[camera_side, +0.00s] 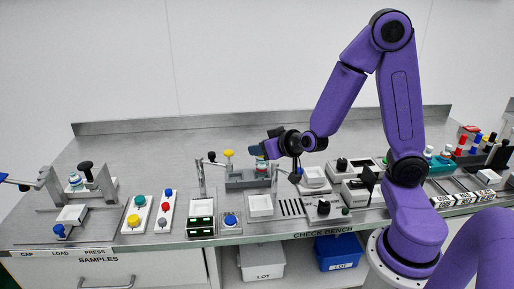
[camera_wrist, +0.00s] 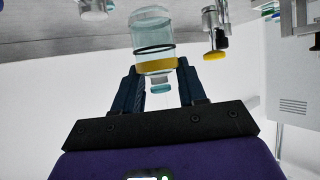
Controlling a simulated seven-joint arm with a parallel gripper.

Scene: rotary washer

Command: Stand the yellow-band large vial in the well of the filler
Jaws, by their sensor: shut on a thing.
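The yellow-band large vial (camera_wrist: 154,40) is clear pale-teal glass with a dark ring and a yellow band, and appears inverted in the wrist view. My gripper (camera_wrist: 157,76) is shut on it, with a dark blue finger on each side near the band. In the side view my gripper (camera_side: 268,148) is over the back of the bench, with the vial (camera_side: 262,166) partly hidden at its fingers. A grey block (camera_side: 240,180) lies below and left of it, with a yellow-knobbed post (camera_side: 228,154) behind. I cannot tell which fixture is the filler; its well is not clearly visible.
A metal spout post (camera_side: 201,178) stands left of the grey block. A press frame (camera_side: 90,180) stands far left; racks of coloured-cap vials (camera_side: 460,150) stand right. The back bench is mostly clear.

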